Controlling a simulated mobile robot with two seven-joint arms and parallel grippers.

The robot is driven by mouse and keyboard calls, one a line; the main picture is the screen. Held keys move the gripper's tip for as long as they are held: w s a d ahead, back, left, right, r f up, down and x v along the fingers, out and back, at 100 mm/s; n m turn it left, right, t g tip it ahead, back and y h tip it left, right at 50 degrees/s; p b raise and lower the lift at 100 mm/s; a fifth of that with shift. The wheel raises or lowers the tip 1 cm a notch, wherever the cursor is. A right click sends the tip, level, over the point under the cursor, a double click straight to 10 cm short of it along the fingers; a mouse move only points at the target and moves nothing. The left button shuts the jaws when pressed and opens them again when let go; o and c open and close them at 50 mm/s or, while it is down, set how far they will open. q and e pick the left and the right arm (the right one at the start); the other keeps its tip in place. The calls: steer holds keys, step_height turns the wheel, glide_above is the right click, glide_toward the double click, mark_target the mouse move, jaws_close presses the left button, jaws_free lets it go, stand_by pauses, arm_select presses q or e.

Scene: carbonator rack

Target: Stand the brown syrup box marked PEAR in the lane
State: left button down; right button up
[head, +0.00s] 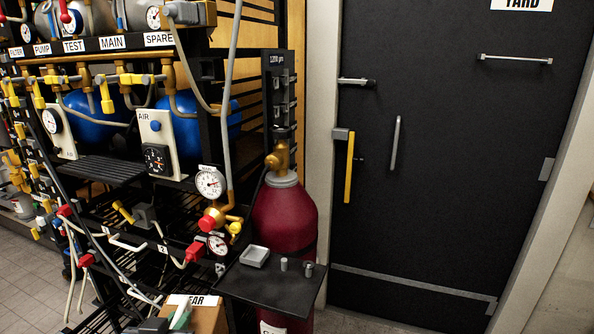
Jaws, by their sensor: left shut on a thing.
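The brown syrup box (207,319) is at the bottom edge of the head view, left of centre. Its white top label reads "EAR"; the first letter is covered. My left gripper (179,320) is at the box's left side, shut on it. Only the upper part of box and gripper shows; the rest is cut off by the picture's edge. I cannot make out the lane. My right gripper is not in view.
A black shelf (240,284) with a small white tray (255,256) and two small metal cylinders juts out just right of the box. A dark red gas cylinder (285,215) stands behind it. The rack's gauges, valves and hoses crowd the left. A black door (440,170) is at right.

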arm_select(q)
steer(key=shift+r, duration=0.15)
steer(key=shift+s+f, duration=0.35)
steer(key=shift+f, duration=0.1)
steer(key=s+f, duration=0.7)
steer(key=shift+s, duration=0.25)
steer(key=shift+s+f, duration=0.35)
steer(key=shift+s, duration=0.3)
steer(key=shift+a, duration=0.15)
